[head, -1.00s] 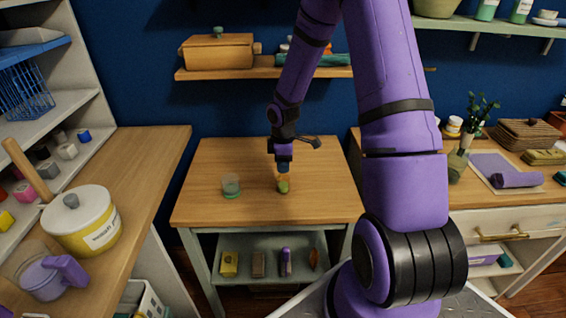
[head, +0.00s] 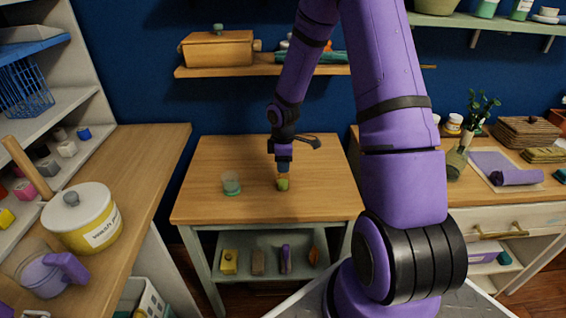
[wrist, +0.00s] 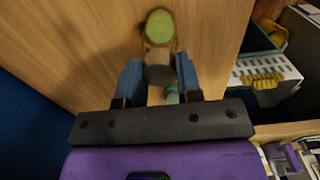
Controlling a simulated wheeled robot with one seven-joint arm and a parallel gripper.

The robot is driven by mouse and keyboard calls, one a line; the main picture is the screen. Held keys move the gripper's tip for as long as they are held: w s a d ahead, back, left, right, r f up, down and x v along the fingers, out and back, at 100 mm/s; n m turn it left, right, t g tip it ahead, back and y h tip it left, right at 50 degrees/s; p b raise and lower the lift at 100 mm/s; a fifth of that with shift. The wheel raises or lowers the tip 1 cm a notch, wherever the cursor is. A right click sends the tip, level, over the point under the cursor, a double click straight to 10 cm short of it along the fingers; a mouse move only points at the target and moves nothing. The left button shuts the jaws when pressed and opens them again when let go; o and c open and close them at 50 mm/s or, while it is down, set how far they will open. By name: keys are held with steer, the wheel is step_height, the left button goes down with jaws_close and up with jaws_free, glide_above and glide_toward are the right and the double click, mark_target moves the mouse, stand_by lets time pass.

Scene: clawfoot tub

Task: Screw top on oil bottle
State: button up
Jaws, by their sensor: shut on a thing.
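My gripper (head: 284,170) points down over the small wooden table. In the wrist view its blue fingers (wrist: 159,78) are shut on a brown, cylinder-like top (wrist: 158,55) with a dark grey end. A green, amber-edged thing, seemingly the oil bottle (wrist: 158,27), shows just beyond the top, in line with it. In the head view the green bottle (head: 283,185) is directly below my fingers, with a tan part above it. I cannot tell whether top and bottle touch or are threaded. The fingers and top hide part of the bottle.
A clear glass with teal contents (head: 231,184) stands left of the bottle. The rest of the tabletop (head: 325,205) is bare. A wall shelf (head: 240,71) with a wooden box is behind. Counters with a yellow pot (head: 85,227) and a vase flank the table.

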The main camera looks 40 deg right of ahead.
steer(key=shift+f, duration=0.25)
stand_by(0.3)
steer(key=o, duration=0.9)
steer(key=shift+c, duration=0.6)
